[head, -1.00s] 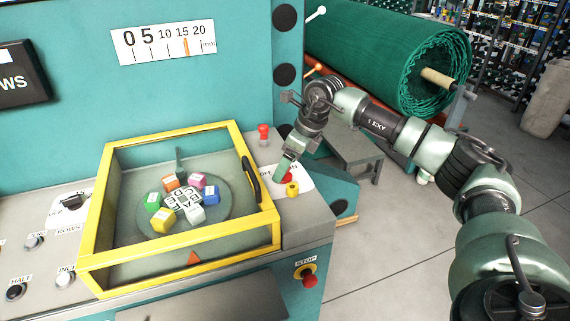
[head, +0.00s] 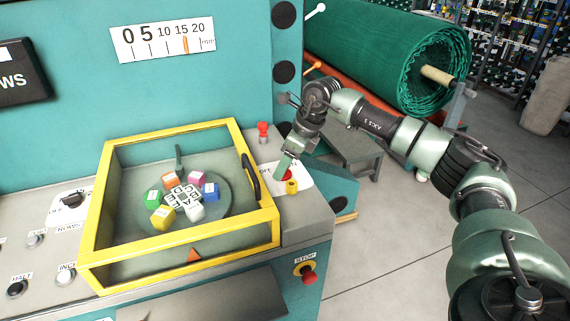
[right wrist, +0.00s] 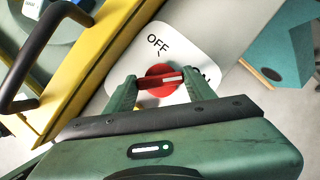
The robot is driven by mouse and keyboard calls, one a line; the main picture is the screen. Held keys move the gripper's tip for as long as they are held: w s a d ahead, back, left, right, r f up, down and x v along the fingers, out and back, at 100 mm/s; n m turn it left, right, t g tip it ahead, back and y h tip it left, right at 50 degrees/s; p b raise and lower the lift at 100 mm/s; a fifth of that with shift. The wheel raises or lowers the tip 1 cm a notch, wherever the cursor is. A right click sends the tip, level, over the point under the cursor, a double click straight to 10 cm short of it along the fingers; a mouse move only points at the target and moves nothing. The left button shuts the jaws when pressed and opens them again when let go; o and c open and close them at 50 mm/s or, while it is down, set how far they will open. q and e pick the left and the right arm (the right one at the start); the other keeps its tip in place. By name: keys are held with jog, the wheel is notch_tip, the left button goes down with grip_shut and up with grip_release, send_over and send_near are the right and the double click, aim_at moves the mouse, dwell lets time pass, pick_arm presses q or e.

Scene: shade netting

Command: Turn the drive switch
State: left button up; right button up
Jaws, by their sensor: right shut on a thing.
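The drive switch is a round red knob (right wrist: 153,92) with a raised bar on a white plate (right wrist: 128,42) marked OFF and ON. In the right wrist view, the bar's white line points right, towards the partly hidden ON. OFF is up and left of the knob. My right gripper (right wrist: 160,82) is shut on the bar, one finger at each end. In the head view, the right gripper (head: 285,169) reaches down to the plate (head: 303,182), and the knob is mostly hidden behind it. My left gripper is not in view.
A yellow-framed guard (head: 265,219) with a black handle (head: 250,178) stands just left of the switch. A small yellow piece (head: 291,187) is in front of the knob. A red-topped part (head: 263,128) stands behind. A red STOP button (head: 309,277) is on the front below.

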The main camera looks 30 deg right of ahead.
jog(key=n+y, duration=0.1)
jog(key=n, duration=0.2)
jog(key=shift+w+d+n+g, duration=0.1)
jog(key=shift+w+n+g, duration=0.05)
jog(key=shift+n+g, duration=0.2)
jog(key=n+g, duration=0.1)
jog(key=n, duration=0.3)
jog(key=shift+w+r+n+g+y+b, duration=0.15)
jog(key=shift+n+g+y+b, duration=0.15)
jog(key=shift+g+y, duration=0.1)
jog(key=n+g, duration=0.1)
jog(key=n, duration=0.3)
jog(key=shift+w+n+g, duration=0.1)
jog(key=shift+n+g, duration=0.15)
jog(key=shift+g, duration=0.1)
jog(key=shift+w+n+g+h+b, duration=0.15)
jog(key=shift+n+g, duration=0.25)
jog(key=shift+n, duration=0.7)
jog(key=shift+s+n+g+h+b, duration=0.15)
jog(key=shift+n+g+b, duration=0.2)
jog(key=shift+n, duration=0.75)
jog(key=shift+w, duration=0.1)
jog(key=o, duration=1.4)
